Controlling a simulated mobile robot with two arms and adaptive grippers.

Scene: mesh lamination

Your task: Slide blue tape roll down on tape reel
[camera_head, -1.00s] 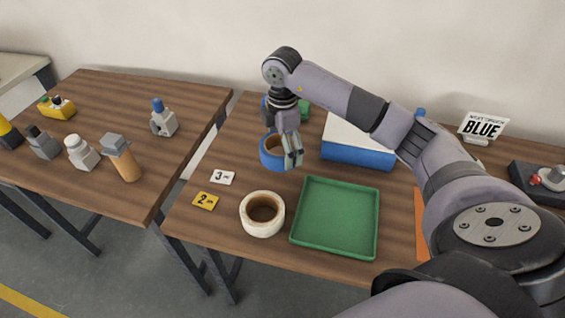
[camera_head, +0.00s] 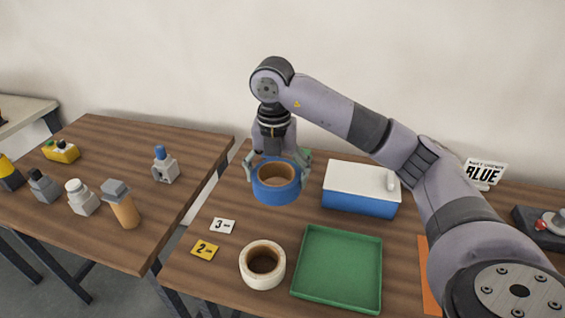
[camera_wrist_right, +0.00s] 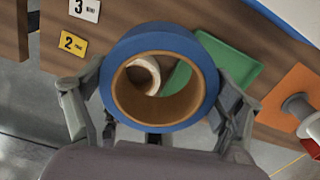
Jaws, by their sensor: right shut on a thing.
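The blue tape roll (camera_head: 276,190), with a brown core, is held in my right gripper (camera_head: 277,168). The fingers sit on opposite sides of its outer wall, and the roll seems raised above the table. The right wrist view shows the roll (camera_wrist_right: 195,45) between both fingers, its open core facing the camera. In that view, a grey spindle-like part (camera_wrist_right: 298,104) stands on an orange mat at the right. I cannot tell if it is the tape reel; my arm hides that area in the head view. My left gripper is not in view.
A cream tape roll (camera_head: 262,250) stands left of an empty green tray (camera_head: 338,302). A blue and white box (camera_head: 360,205) is right of the held roll. Cards marked 3 (camera_head: 222,226) and 2 (camera_head: 205,250) lie at left. The orange mat (camera_head: 431,285) is partly covered by my arm.

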